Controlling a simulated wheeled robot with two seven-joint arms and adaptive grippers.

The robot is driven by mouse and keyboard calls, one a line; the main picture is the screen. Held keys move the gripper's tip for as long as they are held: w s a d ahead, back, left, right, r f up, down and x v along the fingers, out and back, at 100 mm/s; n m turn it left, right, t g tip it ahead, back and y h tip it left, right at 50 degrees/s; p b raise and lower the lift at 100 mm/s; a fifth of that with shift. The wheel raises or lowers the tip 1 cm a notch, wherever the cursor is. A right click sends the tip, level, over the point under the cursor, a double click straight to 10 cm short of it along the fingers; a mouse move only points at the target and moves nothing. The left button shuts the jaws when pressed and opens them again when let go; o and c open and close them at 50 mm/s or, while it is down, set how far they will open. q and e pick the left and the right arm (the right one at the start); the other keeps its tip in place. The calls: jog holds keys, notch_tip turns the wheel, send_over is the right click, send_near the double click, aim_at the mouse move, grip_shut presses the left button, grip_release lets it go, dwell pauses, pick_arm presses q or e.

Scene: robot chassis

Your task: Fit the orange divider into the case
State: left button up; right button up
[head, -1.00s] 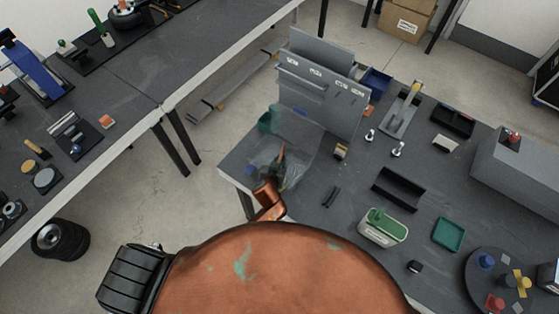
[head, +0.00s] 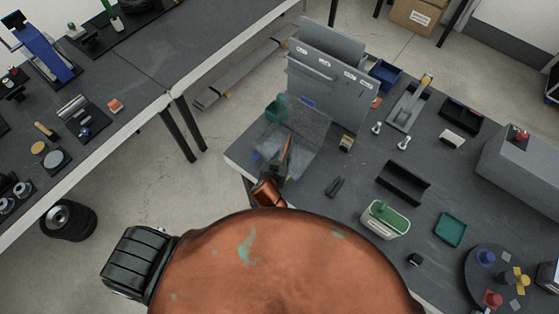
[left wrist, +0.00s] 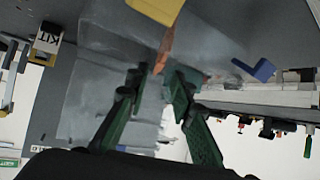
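A clear, see-through case (head: 312,138) stands at the left end of the right-hand bench, in front of the grey upright panel. Its walls also fill the middle of the left wrist view (left wrist: 90,95). The orange divider (head: 286,150) is a thin upright strip at the case. The left wrist view shows it nearly edge-on (left wrist: 165,48). My left gripper (head: 281,168) is at the case, with dark green fingers (left wrist: 157,74) on either side of the strip's near end. They look closed on it. How deep the divider sits in the case is unclear. My right gripper is out of view.
A grey panel (head: 325,88) rises behind the case. A yellow-black block (head: 346,143) and black clip (head: 335,187) lie to its right. A black tray (head: 403,182) and green-topped tub (head: 386,219) stand further right. A blue piece (left wrist: 255,69) is beside the case.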

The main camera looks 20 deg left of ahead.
pick_arm(q)
jog(key=shift+v, duration=2.15)
